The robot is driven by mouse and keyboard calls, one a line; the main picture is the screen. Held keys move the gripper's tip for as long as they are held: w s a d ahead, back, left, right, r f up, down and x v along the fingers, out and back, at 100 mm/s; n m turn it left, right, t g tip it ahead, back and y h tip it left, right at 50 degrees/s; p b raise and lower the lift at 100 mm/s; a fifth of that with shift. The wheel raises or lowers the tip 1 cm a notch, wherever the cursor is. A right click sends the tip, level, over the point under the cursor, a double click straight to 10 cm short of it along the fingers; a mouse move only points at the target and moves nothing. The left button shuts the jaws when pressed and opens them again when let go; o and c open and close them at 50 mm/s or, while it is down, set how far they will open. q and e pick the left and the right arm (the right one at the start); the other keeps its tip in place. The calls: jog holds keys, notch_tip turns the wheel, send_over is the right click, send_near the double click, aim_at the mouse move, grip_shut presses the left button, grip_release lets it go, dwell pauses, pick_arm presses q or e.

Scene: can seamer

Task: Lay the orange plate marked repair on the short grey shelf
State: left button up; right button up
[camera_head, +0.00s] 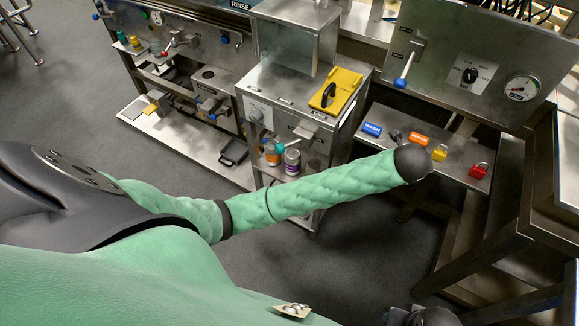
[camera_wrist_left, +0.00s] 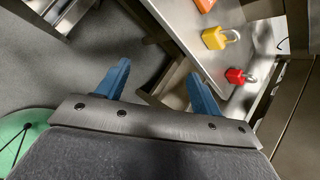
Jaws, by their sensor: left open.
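The orange plate (camera_head: 418,138) lies on a grey metal shelf (camera_head: 455,165) below the right-hand machine panel. Its marking is too small to read. In the left wrist view only an edge of the orange plate (camera_wrist_left: 205,4) shows at the top. I cannot tell which surface is the short grey shelf. My left gripper (camera_wrist_left: 158,70) is open, with two blue fingers apart and nothing between them. The plate is beyond its fingertips, up and to the right in the wrist view. In the head view my left fingers cannot be made out.
Metal legs (camera_head: 470,255) stand at right.

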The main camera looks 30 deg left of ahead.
pick_arm(q)
jog(key=s+a+f+n+g, duration=0.2)
jog(key=s+a+n, duration=0.4)
jog(key=s+n, duration=0.3)
jog(key=s+a+f+n+g, duration=0.2)
jog(key=s+a+f+n, duration=0.2)
jog(key=s+n, duration=0.5)
jog(key=s+a+f+n+g, duration=0.1)
jog(key=s+a+f+n, duration=0.3)
jog(key=s, duration=1.4)
jog(key=a+n, duration=0.4)
jog(key=n, duration=0.1)
jog(key=shift+s+g, duration=0.35)
jog(key=shift+g, duration=0.05)
jog(key=shift+d, duration=0.1)
